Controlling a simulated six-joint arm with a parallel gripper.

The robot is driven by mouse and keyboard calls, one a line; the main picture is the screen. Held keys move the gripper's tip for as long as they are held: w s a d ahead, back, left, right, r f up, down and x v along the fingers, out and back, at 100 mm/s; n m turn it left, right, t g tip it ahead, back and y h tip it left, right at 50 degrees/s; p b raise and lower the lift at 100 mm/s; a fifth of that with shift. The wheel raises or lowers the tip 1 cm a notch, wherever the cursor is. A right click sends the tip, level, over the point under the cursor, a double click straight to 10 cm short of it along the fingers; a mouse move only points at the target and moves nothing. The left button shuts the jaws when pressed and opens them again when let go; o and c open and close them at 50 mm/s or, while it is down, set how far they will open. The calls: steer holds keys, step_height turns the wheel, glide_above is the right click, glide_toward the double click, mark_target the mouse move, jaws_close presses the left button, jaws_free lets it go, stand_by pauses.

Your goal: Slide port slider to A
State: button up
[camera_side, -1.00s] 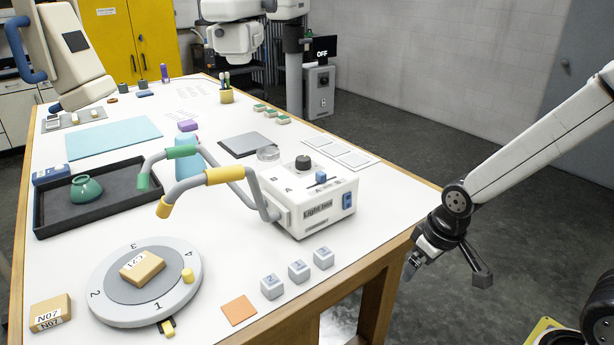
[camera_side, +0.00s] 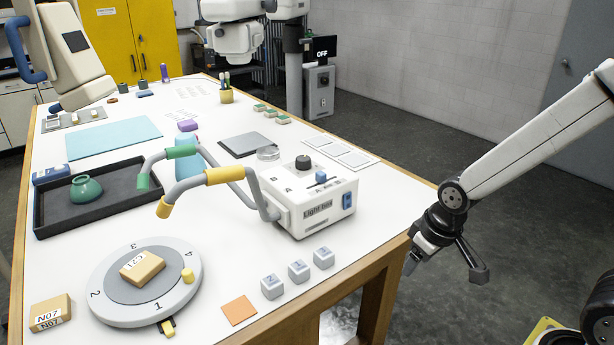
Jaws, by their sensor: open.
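The white light box (camera_side: 312,207) stands near the table's right edge, with two bent grey light-guide arms tipped yellow and green reaching left. On its top are a dark round knob (camera_side: 303,162) and a small blue slider (camera_side: 321,176) beside small letters that are hard to read at this size. A blue switch (camera_side: 347,200) is on its right face. My gripper (camera_side: 412,262) hangs beyond the table's right edge, apart from the box and pointing down. It is open and empty; its fingertips are small and partly hidden by its own body.
Several grey numbered cubes (camera_side: 298,271) stand in front of the box. A round turntable (camera_side: 103,305) with a tan block (camera_side: 142,268) is at the front left. White cards (camera_side: 341,151) lie behind the box.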

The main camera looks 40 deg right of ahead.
steer(key=w+r+g, duration=0.1)
steer(key=w+r, duration=0.2)
steer(key=w, duration=0.5)
steer(key=w+r, duration=0.3)
steer(key=w, duration=0.5)
step_height(320, 180, up, 7)
steer(key=g, duration=0.1)
glide_above(322, 173)
steer(key=s, duration=0.1)
steer(key=shift+s, duration=0.2)
steer(key=shift+w+r+g, duration=0.3)
steer(key=shift+w+r, duration=0.3)
steer(key=shift+r, duration=0.1)
steer(key=shift+f, duration=0.15)
steer(key=shift+f, duration=3.8)
jaws_close()
steer(key=shift+r, duration=0.1)
